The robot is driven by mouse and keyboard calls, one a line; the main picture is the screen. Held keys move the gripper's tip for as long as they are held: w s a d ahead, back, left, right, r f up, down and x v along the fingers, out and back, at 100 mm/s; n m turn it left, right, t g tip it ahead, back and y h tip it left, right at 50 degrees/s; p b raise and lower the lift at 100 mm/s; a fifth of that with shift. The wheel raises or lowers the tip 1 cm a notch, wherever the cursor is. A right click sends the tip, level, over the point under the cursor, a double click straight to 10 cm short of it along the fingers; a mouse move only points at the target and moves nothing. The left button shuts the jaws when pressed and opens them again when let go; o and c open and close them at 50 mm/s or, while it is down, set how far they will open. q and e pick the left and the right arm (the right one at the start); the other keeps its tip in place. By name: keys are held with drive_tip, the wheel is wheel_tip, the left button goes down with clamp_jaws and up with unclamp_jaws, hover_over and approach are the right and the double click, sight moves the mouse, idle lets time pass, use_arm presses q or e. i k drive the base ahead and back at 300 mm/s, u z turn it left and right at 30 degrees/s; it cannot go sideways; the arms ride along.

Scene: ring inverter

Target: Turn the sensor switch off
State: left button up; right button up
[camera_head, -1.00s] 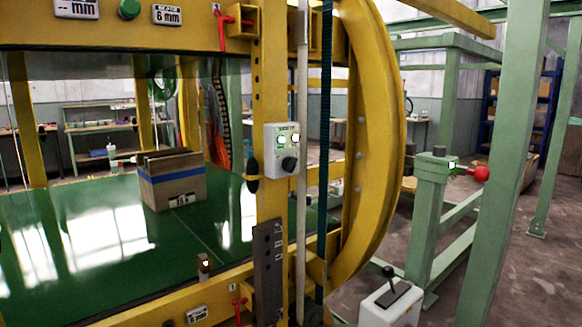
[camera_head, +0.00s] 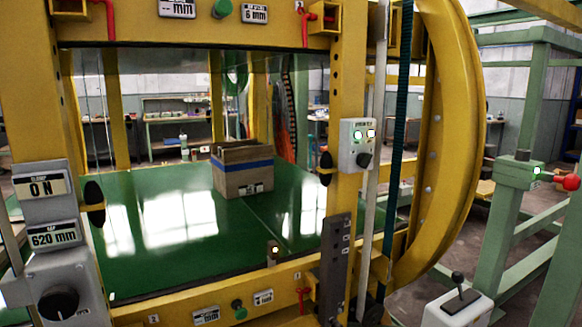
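A white control box (camera_head: 357,145) with two lit indicators and a black knob (camera_head: 364,160) is mounted on the yellow upright right of centre. Its label is too small to read, so I cannot tell whether it is the sensor switch. The knob's setting is not clear. A small post with a glowing light (camera_head: 273,252) stands at the front edge of the green bed. Neither of my grippers is in view.
A cardboard box (camera_head: 243,170) stands on the green bed (camera_head: 150,260). A white lever box (camera_head: 460,307) and green rails (camera_head: 498,230) are at right.

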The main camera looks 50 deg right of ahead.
sight(363, 160)
drive_tip(key=u, duration=1.05)
drive_tip(key=k, duration=1.25)
drive_tip(key=z, duration=0.8)
